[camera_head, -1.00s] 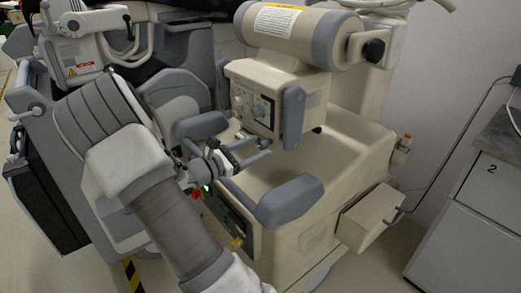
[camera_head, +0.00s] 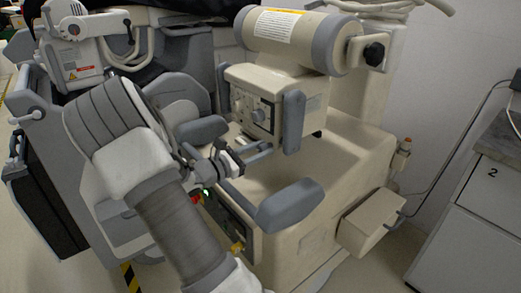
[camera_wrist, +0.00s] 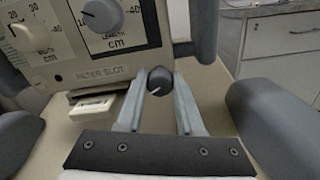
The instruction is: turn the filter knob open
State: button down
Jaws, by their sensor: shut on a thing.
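In the wrist view, a small round dark knob (camera_wrist: 159,81) with a white pointer line sits between my two fingertips, beside the "FILTER SLOT" label. The pointer slants toward the lower left. My gripper (camera_wrist: 158,86) is shut on this knob, one finger on each side. In the head view my gripper (camera_head: 262,151) reaches under the front of the beige control box (camera_head: 311,105). The knob cannot be made out there.
Two larger dial knobs, a left one (camera_wrist: 30,36) and a right one (camera_wrist: 102,14), sit on the panel above. A pale tab (camera_wrist: 91,108) sticks out below the label. Grey padded handles, left (camera_head: 203,128) and right (camera_head: 290,204), flank my gripper.

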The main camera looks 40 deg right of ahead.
jog(key=shift+r+p, duration=0.1)
jog(key=shift+p, duration=0.4)
jog(key=n+p, duration=0.1)
jog(key=p, duration=0.1)
jog(key=n+p, duration=0.1)
jog(key=p, duration=0.1)
jog(key=shift+r+n+p, duration=0.3)
jog(key=shift+p, duration=0.1)
jog(key=n+p, duration=0.4)
jog(key=p, duration=0.2)
jog(key=shift+f+n+p, duration=0.1)
jog(key=shift+n+p, duration=0.2)
jog(key=shift+p, duration=0.1)
jog(key=n+p, duration=0.4)
jog(key=shift+f+p, duration=0.15)
jog(key=shift+p, duration=0.2)
jog(key=n+p, duration=0.1)
jog(key=n, duration=0.1)
jog(key=n+p, duration=0.1)
jog(key=n, duration=0.1)
jog(key=shift+f+n+p, duration=0.2)
jog(key=shift+n+p, duration=0.1)
jog(key=shift+p, duration=0.05)
jog(key=c, duration=0.5)
grip_release()
jog(key=shift+c, duration=0.2)
jog(key=w+a, duration=0.2)
jog(key=a, duration=1.5)
jog(key=shift+a, duration=0.2)
